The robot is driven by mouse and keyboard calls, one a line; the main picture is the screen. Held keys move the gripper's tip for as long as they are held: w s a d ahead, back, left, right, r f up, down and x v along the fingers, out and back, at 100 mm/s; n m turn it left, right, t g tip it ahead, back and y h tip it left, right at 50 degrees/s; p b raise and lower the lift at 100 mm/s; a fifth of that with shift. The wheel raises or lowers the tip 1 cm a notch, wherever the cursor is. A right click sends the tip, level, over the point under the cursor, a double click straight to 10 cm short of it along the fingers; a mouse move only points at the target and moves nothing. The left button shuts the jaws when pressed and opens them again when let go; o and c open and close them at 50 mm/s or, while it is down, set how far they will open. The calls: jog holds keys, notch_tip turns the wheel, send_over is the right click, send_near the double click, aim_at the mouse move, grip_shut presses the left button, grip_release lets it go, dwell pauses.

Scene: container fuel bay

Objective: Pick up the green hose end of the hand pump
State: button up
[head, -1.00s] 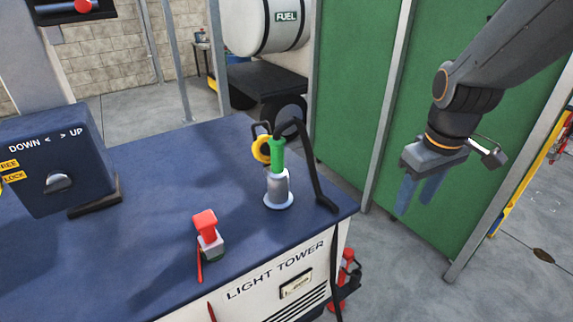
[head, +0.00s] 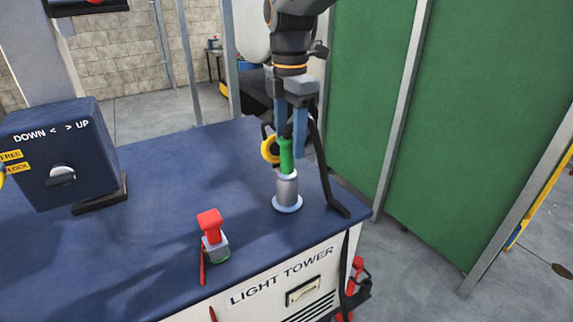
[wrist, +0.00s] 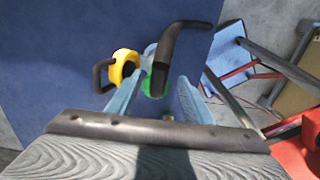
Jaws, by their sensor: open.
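The hand pump (head: 287,187) stands upright near the right end of the blue tabletop, a grey cylinder on a round base. Its green hose end (head: 286,157) sits on top, and it also shows in the wrist view (wrist: 153,88), partly covered by the black hose. My gripper (head: 289,146) is above the pump, pointing down and open. Its two blue fingers are on either side of the upper part of the green hose end. In the wrist view the fingers (wrist: 160,82) flank the green piece and black hose; contact cannot be told.
A yellow ring with a black handle (head: 270,149) is close left of the hose end. A black bar (head: 325,175) slopes down to the tabletop on the right. A red-topped switch (head: 212,235) and a blue control box (head: 60,155) are to the left. Green panels (head: 460,130) stand at right.

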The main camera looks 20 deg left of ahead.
aim_at(287, 161)
jog(key=shift+a+f+p, duration=0.15)
jog(key=shift+f+p, duration=0.55)
jog(key=shift+f, duration=0.85)
jog(key=shift+a+f+p, duration=0.15)
jog(key=shift+f+p, duration=0.5)
jog(key=shift+f, duration=0.9)
jog(key=c, duration=1.1)
jog(key=shift+o, duration=0.2)
jog(key=shift+r+b, duration=1.55)
jog(key=shift+r, duration=3.5)
